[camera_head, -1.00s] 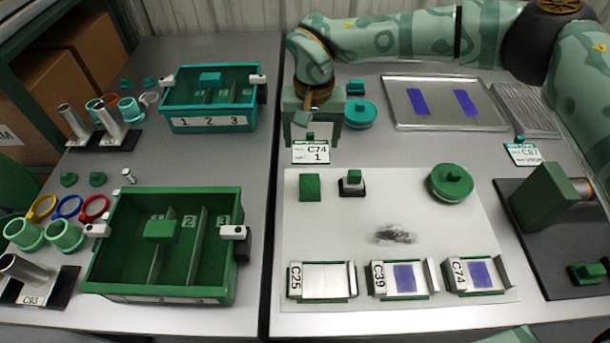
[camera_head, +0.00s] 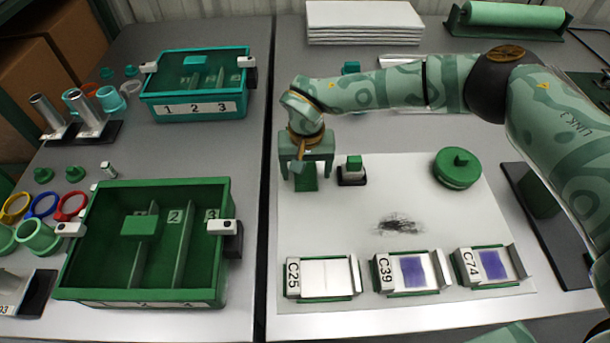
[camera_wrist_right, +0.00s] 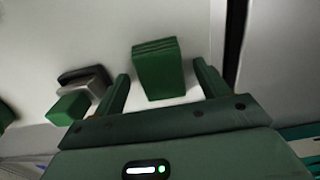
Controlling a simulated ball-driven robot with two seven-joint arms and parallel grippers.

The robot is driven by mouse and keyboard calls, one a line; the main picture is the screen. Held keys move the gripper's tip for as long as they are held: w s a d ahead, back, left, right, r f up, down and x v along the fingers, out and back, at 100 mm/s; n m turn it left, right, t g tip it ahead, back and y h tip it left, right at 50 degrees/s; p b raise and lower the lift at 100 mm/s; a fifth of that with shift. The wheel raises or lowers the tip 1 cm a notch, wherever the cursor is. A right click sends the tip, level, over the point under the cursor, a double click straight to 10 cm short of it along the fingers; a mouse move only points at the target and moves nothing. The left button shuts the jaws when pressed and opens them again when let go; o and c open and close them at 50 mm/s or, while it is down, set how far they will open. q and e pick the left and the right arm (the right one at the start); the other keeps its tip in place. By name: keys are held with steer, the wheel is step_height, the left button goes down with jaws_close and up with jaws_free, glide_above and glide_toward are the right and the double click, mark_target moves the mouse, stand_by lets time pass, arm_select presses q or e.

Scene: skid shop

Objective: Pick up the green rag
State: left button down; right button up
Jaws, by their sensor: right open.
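The green rag (camera_head: 306,182) is a small folded dark green pad lying on the white mat (camera_head: 345,215), near the mat's top left corner. In the right wrist view the rag (camera_wrist_right: 158,66) shows layered folds at its far edge. My right gripper (camera_head: 306,172) is open over the rag, pointing down. In the wrist view its two fingers (camera_wrist_right: 162,84) stand on either side of the rag, with a gap on each side. Part of the rag is hidden by the gripper in the head view. My left gripper is not in view.
A green-topped block on a black base (camera_head: 353,172) stands close to the right of the gripper. A round green lidded pot (camera_head: 458,169) is further right. Labelled trays (camera_head: 322,278) line the mat's front. A green divided bin (camera_head: 75,265) stands on the left table.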

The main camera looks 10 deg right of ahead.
mark_target(306, 171)
steer(key=shift+f, duration=0.15)
steer(key=shift+c, duration=0.6)
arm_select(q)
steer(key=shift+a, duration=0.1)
arm_select(e)
steer(key=c, duration=0.9)
